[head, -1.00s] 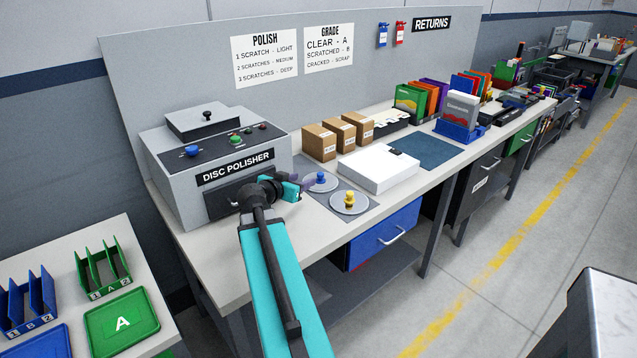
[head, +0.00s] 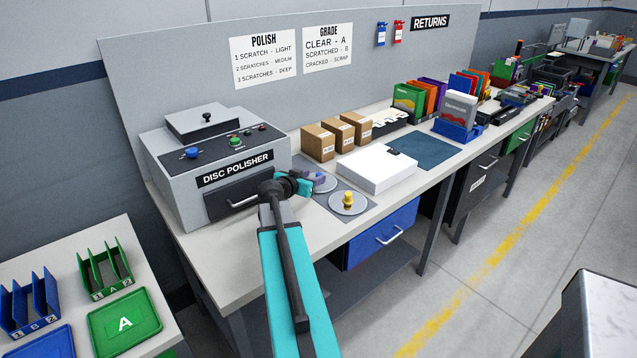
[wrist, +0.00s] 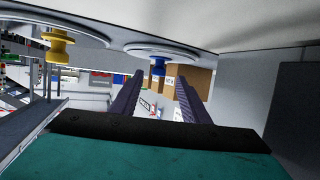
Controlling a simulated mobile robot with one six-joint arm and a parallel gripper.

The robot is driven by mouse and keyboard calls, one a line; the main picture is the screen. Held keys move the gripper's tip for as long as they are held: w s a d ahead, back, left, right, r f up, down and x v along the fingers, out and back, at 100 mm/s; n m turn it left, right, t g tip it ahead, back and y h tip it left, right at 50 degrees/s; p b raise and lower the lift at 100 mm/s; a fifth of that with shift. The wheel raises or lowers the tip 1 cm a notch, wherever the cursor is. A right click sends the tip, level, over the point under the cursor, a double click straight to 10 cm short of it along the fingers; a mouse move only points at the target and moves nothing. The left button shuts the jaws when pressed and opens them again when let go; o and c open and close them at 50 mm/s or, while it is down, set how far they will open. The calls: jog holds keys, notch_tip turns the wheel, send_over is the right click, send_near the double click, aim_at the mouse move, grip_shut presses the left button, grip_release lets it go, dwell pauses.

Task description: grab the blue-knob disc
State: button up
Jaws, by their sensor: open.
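The blue-knob disc (head: 329,187) lies on a grey mat on the bench, and my gripper covers most of it in the head view. In the wrist view, which is upside down, its blue knob (wrist: 158,67) shows between the tips of my two purple fingers, under the pale disc plate. My gripper (head: 318,176) is open and low over the disc; it also shows in the wrist view (wrist: 160,77). I cannot tell whether the knob is inside the fingertips or just beyond them. The yellow-knob disc (head: 348,203) lies beside it, nearer the bench's front edge.
The disc polisher (head: 215,165) stands left of my gripper, its front drawer handle close to my wrist. A white box (head: 377,170) lies to the right of the discs. Cardboard boxes (head: 318,143) stand behind them. The bench front left of the mat is clear.

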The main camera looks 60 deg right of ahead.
aim_at(318, 174)
jog(key=shift+r+p+x, duration=0.2)
jog(key=shift+p+x, duration=0.9)
jog(key=shift+x, duration=1.6)
jog(key=shift+s+a+f, duration=0.1)
jog(key=shift+s, duration=0.05)
grip_shut()
